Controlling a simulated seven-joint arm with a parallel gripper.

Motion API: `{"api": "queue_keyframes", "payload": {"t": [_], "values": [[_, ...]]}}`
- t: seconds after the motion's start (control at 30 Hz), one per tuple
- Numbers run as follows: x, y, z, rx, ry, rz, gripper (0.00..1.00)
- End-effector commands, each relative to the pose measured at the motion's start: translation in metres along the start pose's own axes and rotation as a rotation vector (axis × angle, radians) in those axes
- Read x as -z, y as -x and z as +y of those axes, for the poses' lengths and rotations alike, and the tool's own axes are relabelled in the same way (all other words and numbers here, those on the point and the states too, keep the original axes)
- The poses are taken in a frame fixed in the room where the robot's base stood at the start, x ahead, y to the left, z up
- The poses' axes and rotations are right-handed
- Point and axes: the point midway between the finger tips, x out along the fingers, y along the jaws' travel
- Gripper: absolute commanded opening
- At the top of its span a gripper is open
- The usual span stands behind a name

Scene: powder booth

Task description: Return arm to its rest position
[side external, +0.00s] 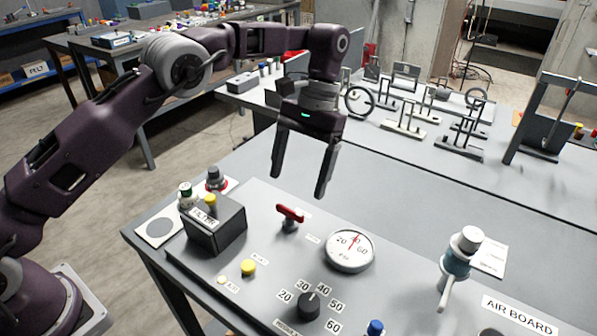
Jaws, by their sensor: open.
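My gripper (298,188) hangs from my arm in the upper middle of the side external view. Its two dark fingers point down and are spread apart with nothing between them. It is above the air board panel (262,240), over the area behind the red lever valve (290,217). The fingertips appear clear of the panel, though the exact height is hard to tell. My arm comes in from the left edge, bent at the elbow.
The panel carries a filter box (214,226), a round gauge (349,250), a black dial knob (309,306), a yellow button (248,267) and a white-capped valve (460,256). Behind stand metal fixtures (403,125) and a tall frame (543,120). Bare grey table (400,190) lies between.

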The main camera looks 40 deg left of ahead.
Motion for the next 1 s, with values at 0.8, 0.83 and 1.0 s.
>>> {"api": "queue_keyframes", "payload": {"t": [0.8, 0.83, 1.0], "values": [[-0.150, 0.114, -0.065, -0.065, 0.021, 0.404, 0.82], [-0.168, 0.114, -0.070, -0.065, 0.022, 0.445, 0.82], [-0.258, 0.078, -0.095, -0.047, 0.020, 0.673, 0.82]]}}
